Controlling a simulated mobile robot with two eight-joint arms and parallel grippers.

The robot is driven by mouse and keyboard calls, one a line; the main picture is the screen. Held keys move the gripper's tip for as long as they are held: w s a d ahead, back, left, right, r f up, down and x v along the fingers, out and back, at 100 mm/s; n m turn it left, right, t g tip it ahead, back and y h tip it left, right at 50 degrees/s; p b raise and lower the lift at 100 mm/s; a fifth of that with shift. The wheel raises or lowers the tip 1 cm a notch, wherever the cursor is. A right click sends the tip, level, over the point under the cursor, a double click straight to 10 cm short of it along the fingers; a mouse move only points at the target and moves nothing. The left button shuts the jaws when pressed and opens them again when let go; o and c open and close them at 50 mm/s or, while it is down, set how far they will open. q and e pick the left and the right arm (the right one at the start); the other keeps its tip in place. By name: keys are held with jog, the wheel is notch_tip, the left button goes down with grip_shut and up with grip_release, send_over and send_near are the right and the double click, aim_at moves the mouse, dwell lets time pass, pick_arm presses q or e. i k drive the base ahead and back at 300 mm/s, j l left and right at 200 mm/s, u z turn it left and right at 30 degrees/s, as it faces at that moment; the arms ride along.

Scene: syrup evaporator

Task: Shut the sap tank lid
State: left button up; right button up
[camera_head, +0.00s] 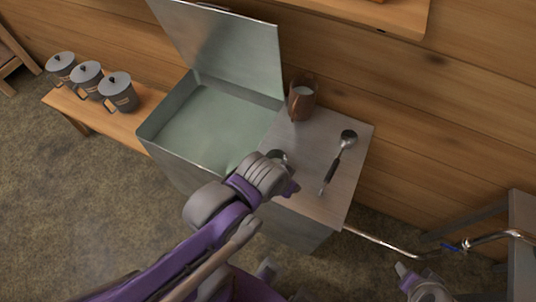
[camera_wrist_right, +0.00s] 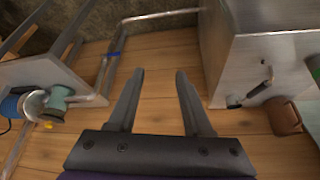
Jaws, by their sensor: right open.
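The sap tank (camera_head: 160,150) is a square metal box in the head view, with pale liquid inside. Its lid (camera_head: 230,45) stands open, raised and leaning back at the rear edge near the wooden wall. My left gripper (camera_head: 288,172) is over the right front of the tank, beside the metal side top; its fingers are largely hidden by its own wrist. My right gripper (camera_wrist_right: 158,75) is open and empty in the right wrist view. In the head view only part of it (camera_head: 425,286) shows at the bottom right, away from the tank.
A brown mug (camera_head: 302,100) and a ladle (camera_head: 340,160) are on the metal side top (camera_head: 315,145) right of the tank. Several lidded grey mugs (camera_head: 118,92) stand on a wooden bench (camera_head: 130,125) at left. A pipe (camera_head: 385,243) runs low at right.

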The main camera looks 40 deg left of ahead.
aim_at(212, 39)
jog(key=k+u, duration=0.1)
jog(key=u, duration=1.4)
